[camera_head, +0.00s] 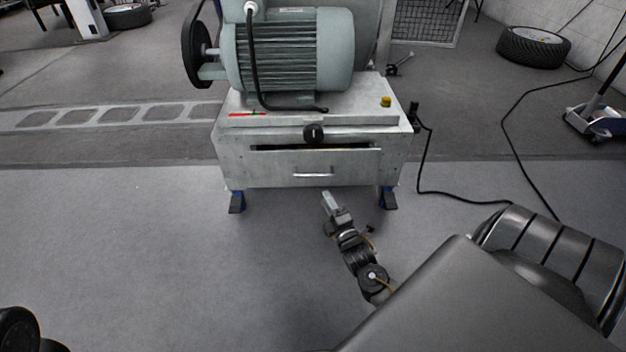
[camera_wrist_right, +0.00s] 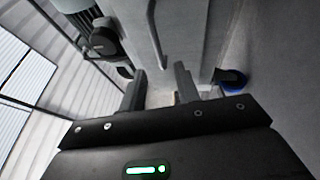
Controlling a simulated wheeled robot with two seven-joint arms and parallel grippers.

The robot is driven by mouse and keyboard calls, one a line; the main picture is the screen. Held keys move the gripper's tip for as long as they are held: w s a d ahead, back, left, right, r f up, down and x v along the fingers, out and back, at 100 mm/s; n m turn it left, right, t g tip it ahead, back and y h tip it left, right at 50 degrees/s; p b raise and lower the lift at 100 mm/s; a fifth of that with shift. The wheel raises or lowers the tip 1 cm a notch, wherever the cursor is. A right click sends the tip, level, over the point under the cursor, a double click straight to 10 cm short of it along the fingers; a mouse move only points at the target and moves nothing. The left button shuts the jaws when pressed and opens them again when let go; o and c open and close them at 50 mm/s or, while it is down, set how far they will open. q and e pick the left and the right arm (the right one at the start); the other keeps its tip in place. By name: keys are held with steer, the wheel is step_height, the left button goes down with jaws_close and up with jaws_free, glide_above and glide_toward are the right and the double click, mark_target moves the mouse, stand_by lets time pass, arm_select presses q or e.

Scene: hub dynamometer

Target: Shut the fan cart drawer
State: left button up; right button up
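The fan cart (camera_head: 230,155) is a grey metal box under a large motor and fan. Its drawer (camera_head: 345,170) has a pale front with a thin bar handle (camera_head: 313,175). A dark gap shows above the drawer front, so it stands somewhat pulled out. My right gripper (camera_head: 328,200) is just in front of and below the drawer front, right of the handle. In the right wrist view its two fingers (camera_wrist_right: 160,88) are apart with nothing between them. The handle (camera_wrist_right: 153,30) and drawer front (camera_wrist_right: 183,30) show beyond the fingertips. My left gripper is out of view.
The cart stands on blue-and-black feet (camera_head: 388,198). A black knob (camera_head: 313,132) sits above the drawer. A black cable (camera_head: 425,175) runs along the floor at the right. A tyre (camera_head: 533,47) lies at the back right.

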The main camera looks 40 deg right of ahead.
mark_target(313, 175)
steer(key=shift+b+x, duration=2.55)
steer(key=shift+x, duration=2.85)
steer(key=shift+a, duration=0.1)
jaws_close()
